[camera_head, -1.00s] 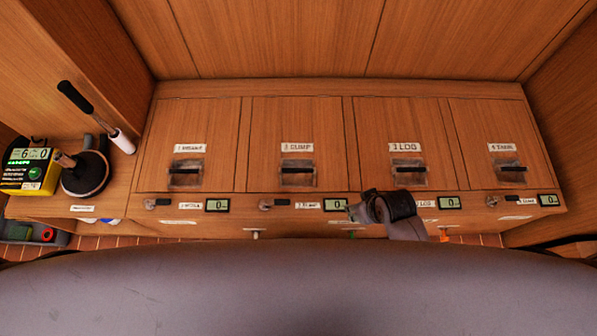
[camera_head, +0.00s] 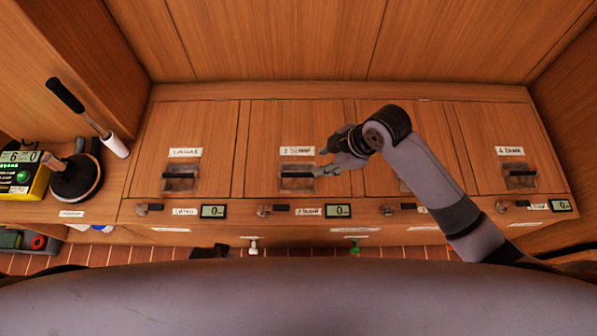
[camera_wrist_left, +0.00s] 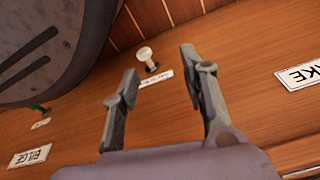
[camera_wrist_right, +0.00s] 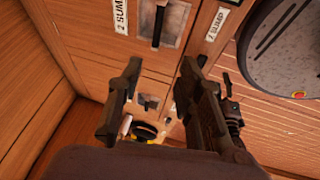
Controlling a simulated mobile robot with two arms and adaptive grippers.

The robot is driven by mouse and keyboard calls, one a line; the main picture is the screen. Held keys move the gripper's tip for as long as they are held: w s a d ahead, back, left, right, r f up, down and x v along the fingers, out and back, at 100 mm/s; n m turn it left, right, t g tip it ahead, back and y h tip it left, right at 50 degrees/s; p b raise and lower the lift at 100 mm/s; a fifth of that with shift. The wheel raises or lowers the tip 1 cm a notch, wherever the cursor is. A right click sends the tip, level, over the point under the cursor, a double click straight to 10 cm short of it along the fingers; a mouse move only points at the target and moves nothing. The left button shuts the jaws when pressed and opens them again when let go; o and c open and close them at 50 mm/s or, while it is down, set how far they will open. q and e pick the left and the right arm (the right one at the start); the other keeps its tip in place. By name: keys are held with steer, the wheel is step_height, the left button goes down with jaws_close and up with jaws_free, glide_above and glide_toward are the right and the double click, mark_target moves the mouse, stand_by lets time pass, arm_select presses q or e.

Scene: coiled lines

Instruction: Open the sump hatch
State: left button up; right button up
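The sump hatch (camera_head: 270,130) is the second wooden panel from the left on the locker top. It lies shut and flush, with a label reading 2 SUMP and a recessed dark bar handle (camera_head: 297,175). My right gripper (camera_head: 328,170) is over the right side of this handle in the head view. In the right wrist view its fingers (camera_wrist_right: 160,68) are apart and empty, with the handle (camera_wrist_right: 158,25) beyond the tips. My left gripper (camera_wrist_left: 158,75) is open and empty in the left wrist view, with a white knob (camera_wrist_left: 147,57) beyond its fingers.
Similar hatches flank the sump hatch: intake (camera_head: 182,130) to the left, tank (camera_head: 505,130) at the far right. Latches and small displays (camera_head: 338,211) line the front edge. A yellow meter (camera_head: 22,176) and a plunger-like tool (camera_head: 75,180) stand at the left.

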steer(key=b, duration=0.3)
glide_toward(296, 174)
steer(key=shift+n, duration=0.4)
steer(key=b+x, duration=0.2)
steer(key=x, duration=0.5)
steer(key=shift+a+f, duration=0.1)
steer(key=shift+f, duration=0.2)
steer(key=shift+w+a+f, duration=0.1)
steer(key=shift+f, duration=0.15)
arm_select(q)
steer(key=w+r, duration=0.1)
steer(key=r, duration=0.7)
steer(key=w+r+t, duration=0.1)
steer(key=w+r, duration=0.1)
steer(key=r, duration=0.7)
steer(key=shift+w+r, duration=0.3)
steer(key=shift+d, duration=0.1)
arm_select(e)
steer(key=shift+c, duration=0.5)
jaws_close()
